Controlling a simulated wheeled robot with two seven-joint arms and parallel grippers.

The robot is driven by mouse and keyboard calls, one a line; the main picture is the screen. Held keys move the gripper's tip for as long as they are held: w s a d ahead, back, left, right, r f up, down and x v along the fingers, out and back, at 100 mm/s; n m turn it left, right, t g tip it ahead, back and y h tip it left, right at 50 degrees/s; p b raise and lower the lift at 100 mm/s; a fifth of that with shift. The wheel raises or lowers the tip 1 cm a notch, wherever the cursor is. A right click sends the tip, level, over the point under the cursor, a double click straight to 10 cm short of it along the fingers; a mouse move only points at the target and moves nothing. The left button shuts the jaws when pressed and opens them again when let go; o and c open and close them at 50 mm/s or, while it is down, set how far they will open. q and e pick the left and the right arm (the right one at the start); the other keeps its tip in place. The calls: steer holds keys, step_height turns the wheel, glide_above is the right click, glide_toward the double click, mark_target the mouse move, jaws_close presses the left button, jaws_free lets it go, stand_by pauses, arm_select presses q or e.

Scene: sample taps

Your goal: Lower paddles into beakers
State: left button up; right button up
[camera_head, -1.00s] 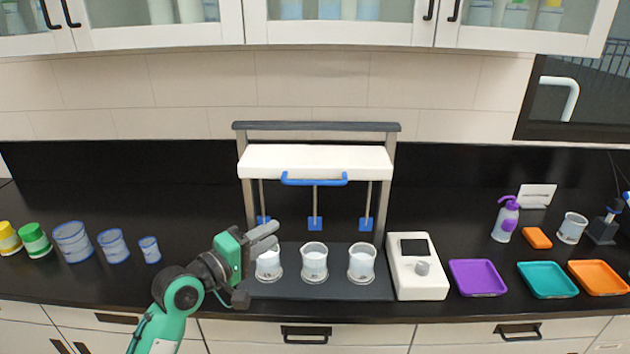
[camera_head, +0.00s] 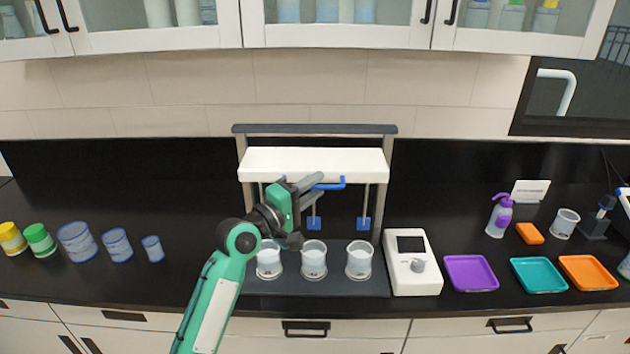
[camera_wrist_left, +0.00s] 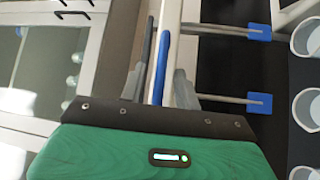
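The stirrer stand has a white crossbar (camera_head: 315,163) with a blue handle (camera_head: 333,184) along its front. Blue paddles hang on thin rods: the middle paddle (camera_head: 314,223) and right paddle (camera_head: 364,223) show above the beakers, while my arm hides the left one. The left beaker (camera_head: 269,262), middle beaker (camera_head: 313,262) and right beaker (camera_head: 358,262) stand on the dark base with white contents. My left gripper (camera_head: 314,184) is at the handle. In the left wrist view, the handle (camera_wrist_left: 161,68) runs between its fingers, with gaps beside it. My right gripper is not in view.
A white control box (camera_head: 412,265) stands right of the stand, then purple (camera_head: 471,272), teal (camera_head: 538,275) and orange trays (camera_head: 588,271). Several blue-edged cups and jars stand at the left. Wall cabinets hang above. The counter left of the stand is mostly clear.

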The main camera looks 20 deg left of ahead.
arm_select(q)
steer(key=shift+w+d, duration=0.2)
steer(key=shift+w, duration=0.15)
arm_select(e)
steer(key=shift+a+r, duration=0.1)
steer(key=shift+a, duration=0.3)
arm_select(q)
steer(key=shift+c, duration=0.3)
jaws_close()
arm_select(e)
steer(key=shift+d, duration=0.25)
